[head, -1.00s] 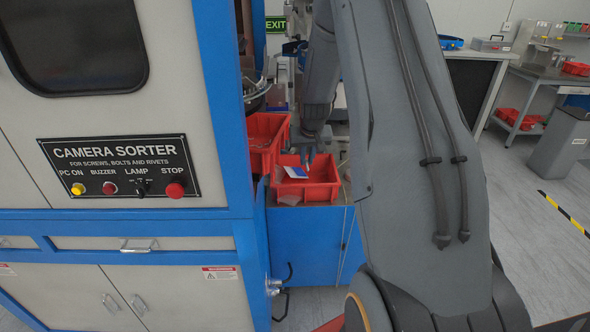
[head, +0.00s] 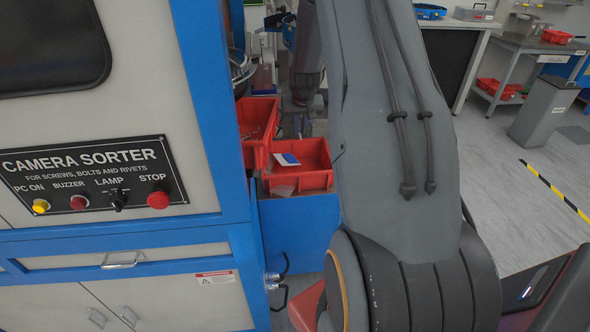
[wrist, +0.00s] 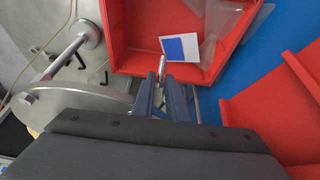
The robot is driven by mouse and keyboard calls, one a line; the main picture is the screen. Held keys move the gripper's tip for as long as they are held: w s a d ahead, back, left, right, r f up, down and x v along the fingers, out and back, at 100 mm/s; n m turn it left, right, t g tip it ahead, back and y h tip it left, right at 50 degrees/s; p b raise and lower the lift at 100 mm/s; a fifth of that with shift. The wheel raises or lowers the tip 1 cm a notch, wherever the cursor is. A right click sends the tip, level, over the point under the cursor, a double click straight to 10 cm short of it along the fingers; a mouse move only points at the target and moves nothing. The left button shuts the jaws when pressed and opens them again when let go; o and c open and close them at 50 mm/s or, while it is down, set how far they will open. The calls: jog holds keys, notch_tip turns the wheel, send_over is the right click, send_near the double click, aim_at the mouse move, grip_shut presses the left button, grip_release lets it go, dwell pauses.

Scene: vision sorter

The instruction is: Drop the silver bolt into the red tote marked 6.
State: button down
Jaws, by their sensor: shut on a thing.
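In the wrist view my gripper (wrist: 168,86) is shut on a small silver bolt (wrist: 162,67), whose end shows between the fingertips. The fingertips appear by the near wall of a red tote (wrist: 120,38); I cannot tell their height above it. In the head view my gripper (head: 303,100) is behind that red tote (head: 315,180), partly hidden by my arm. A white and blue card lies in this tote. A second red tote (head: 254,152) stands to its left, also in the wrist view (wrist: 270,103). No number is readable on either.
The camera sorter cabinet (head: 120,240) fills the left. A round metal disc on a stand (wrist: 75,105) is left of my gripper in the wrist view.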

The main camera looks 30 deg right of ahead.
jog(key=shift+d+f+b, duration=0.1)
jog(key=shift+f+b, duration=0.45)
jog(key=shift+f, duration=0.95)
jog(key=c, duration=1.7)
grip_release()
jog(key=shift+o, duration=0.2)
jog(key=shift+r, duration=0.1)
jog(key=shift+b+v, duration=1.05)
jog(key=shift+v, duration=2.85)
jog(key=shift+s, duration=0.1)
